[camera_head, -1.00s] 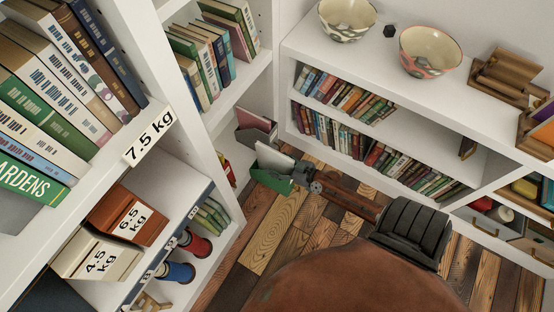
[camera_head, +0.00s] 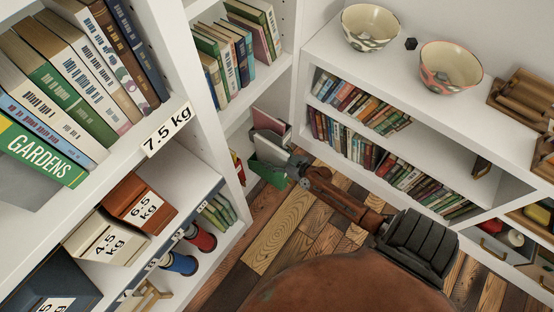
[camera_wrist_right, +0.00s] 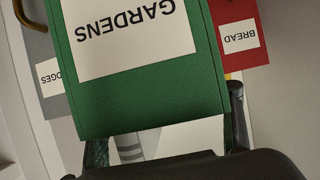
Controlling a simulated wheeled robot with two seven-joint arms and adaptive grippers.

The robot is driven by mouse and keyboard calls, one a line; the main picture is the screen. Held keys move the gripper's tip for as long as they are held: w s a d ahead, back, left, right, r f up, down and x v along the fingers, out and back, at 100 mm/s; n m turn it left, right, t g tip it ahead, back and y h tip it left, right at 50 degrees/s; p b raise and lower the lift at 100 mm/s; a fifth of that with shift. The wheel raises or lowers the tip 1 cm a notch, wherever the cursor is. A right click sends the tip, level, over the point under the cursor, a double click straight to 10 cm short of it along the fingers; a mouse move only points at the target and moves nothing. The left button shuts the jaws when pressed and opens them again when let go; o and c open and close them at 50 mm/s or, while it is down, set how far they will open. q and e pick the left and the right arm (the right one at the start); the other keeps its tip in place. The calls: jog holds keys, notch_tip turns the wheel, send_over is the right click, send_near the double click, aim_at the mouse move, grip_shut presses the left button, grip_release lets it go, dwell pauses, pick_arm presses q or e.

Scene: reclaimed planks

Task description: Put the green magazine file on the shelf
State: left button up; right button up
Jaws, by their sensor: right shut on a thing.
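The green magazine file (camera_head: 266,172) is at the low back corner beside the left bookcase, and white papers show in its top. My right gripper (camera_head: 294,170) is shut on it, with the arm reaching in from the lower right. In the right wrist view the green file (camera_wrist_right: 145,95) fills the middle, with a white label reading GARDENS upside down. The lower shelf of the left bookcase (camera_head: 232,118) is beside the file. I cannot tell whether the file touches the shelf. My left gripper is not in view.
A grey file (camera_head: 266,135) stands close behind the green one. The wrist view shows a grey file (camera_wrist_right: 45,50) at left and a red file labelled BREAD (camera_wrist_right: 240,35) at right. Two bowls (camera_head: 450,68) stand on the right unit. Plank floor (camera_head: 270,240) lies below.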

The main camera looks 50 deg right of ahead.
aim_at(259, 147)
jog(key=shift+w+a+r, duration=0.1)
jog(key=shift+w+r, duration=0.1)
jog(key=shift+w, duration=1.35)
jog(key=shift+w+a, duration=0.1)
jog(key=shift+w, duration=0.6)
jog(key=shift+w+a+b, duration=0.1)
jog(key=shift+w+b, duration=0.3)
jog(key=shift+w, duration=1.3)
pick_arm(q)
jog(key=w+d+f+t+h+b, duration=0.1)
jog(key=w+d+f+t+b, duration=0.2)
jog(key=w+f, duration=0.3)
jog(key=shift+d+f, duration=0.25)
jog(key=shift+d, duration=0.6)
pick_arm(e)
jog(key=w, duration=1.1)
jog(key=shift+a, duration=0.45)
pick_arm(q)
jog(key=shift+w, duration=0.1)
pick_arm(e)
jog(key=shift+r, duration=0.1)
pick_arm(q)
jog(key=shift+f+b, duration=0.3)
jog(key=shift+b, duration=0.1)
pick_arm(e)
jog(key=shift+f, duration=0.4)
